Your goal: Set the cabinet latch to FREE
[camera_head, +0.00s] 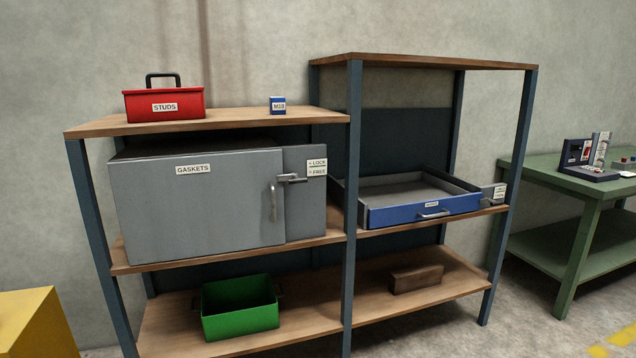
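The grey cabinet (190,215) labelled GASKETS sits on the middle shelf of the left shelf unit, and its door looks shut. A vertical handle (273,203) is on the right side of the door. The latch (292,178) is a grey lever right of the door's upper edge, lying roughly horizontal. A white plate (317,167) beside it reads LOCK above and FREE below. The lever's end is near these marks, closer in height to FREE, but I cannot tell exactly which it is set to. Neither of my grippers is in view.
A red STUDS box (164,104) and a small blue M10 box (278,105) stand on top. A blue drawer tray (424,207) is on the right shelf. A green bin (240,308) and a brown block (416,279) lie below. A green bench (570,181) stands right, a yellow object (36,322) lower left.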

